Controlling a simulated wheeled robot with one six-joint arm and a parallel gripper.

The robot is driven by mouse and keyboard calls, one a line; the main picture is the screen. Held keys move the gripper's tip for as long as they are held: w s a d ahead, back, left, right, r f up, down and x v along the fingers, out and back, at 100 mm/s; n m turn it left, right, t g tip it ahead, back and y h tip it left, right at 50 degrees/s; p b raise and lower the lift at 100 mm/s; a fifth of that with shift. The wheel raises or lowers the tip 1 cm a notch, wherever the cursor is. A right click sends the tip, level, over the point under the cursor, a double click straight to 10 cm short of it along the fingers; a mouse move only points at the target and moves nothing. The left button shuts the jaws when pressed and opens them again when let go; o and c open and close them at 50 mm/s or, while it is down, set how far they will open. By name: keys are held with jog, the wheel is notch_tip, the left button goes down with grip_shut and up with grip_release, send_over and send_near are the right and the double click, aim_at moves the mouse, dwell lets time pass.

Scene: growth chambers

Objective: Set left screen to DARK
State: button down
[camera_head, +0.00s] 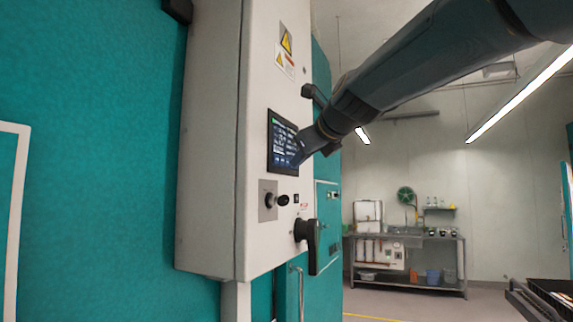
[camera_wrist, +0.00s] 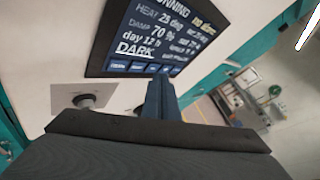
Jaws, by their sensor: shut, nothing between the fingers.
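The screen (camera_head: 281,135) is a dark touch panel on the front of a pale control cabinet (camera_head: 212,140).
A teal chamber wall (camera_head: 90,150) stands at left. A steel bench (camera_head: 405,238) with equipment stands far back. Floor between looks free.

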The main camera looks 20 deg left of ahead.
jog(key=shift+d, duration=0.4)
jog(key=d+b, duration=0.1)
jog(key=d, duration=0.1)
jog(key=d+b, duration=0.1)
jog(key=d, duration=0.2)
jog(key=shift+s+b, duration=0.2)
jog(key=shift+b, duration=0.2)
dwell(0.5)
jog(key=d+f+n+g+h, duration=0.1)
jog(key=d+f+n+h, duration=0.15)
jog(key=d+f, duration=0.65)
jog(key=d+f+n+g+h, duration=0.2)
jog(key=d+f+n, duration=0.2)
jog(key=f, duration=1.2)
jog(key=d+f+n+g+h, duration=0.15)
jog(key=d+f+n, duration=0.35)
jog(key=f, duration=0.7)
jog(key=s+d+f+n+g+h+b, duration=0.1)
jog(key=s+d+f+n+g+h, duration=0.1)
jog(key=s+d+f+n, duration=0.3)
jog(key=s+d+f+n+g+h, duration=0.1)
jog(key=s+d+f+n+g, duration=0.2)
jog(key=s+d+f, duration=0.9)
jog(key=s+f+n, duration=0.2)
jog(key=s+f, duration=0.4)
jog(key=f, duration=0.2)
jog(key=shift+s+d+h+b, duration=0.3)
jog(key=shift+h+b, duration=0.05)
jog(key=shift+h, duration=0.05)
